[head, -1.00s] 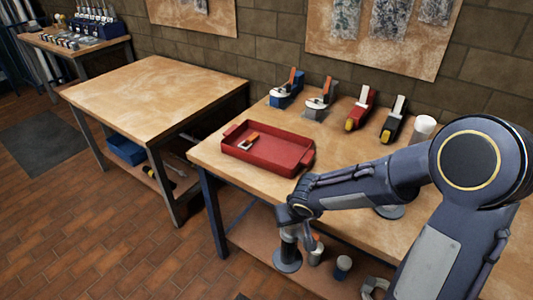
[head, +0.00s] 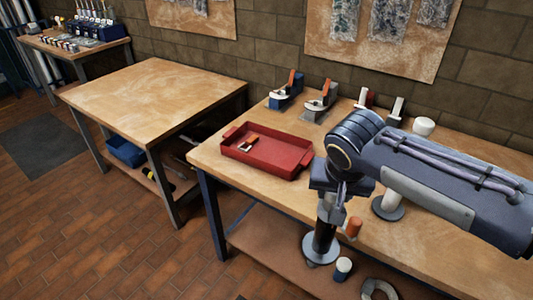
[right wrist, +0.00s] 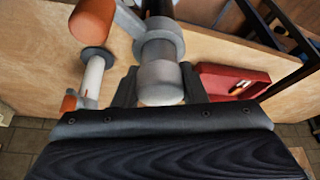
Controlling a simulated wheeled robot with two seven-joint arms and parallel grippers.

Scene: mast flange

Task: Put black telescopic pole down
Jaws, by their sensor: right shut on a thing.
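My right gripper (head: 335,192) is shut on the black telescopic pole (head: 323,236) and holds it upright. The pole's round grey foot (head: 322,252) is at the bottom, in front of the workbench's front edge in the picture; I cannot tell its height or whether it overlaps the bench. An orange handle (head: 353,227) shows beside the pole. In the right wrist view the fingers (right wrist: 160,88) close around the pole's grey rounded end (right wrist: 160,78), and an orange-tipped lever (right wrist: 92,20) sticks out from its collar. My left gripper is not in view.
The workbench (head: 215,165) carries a red tray (head: 265,158), a white post on a round foot (head: 388,208), and clamp-like tools (head: 285,92) along the back. The left table (head: 155,95) has a bare top.

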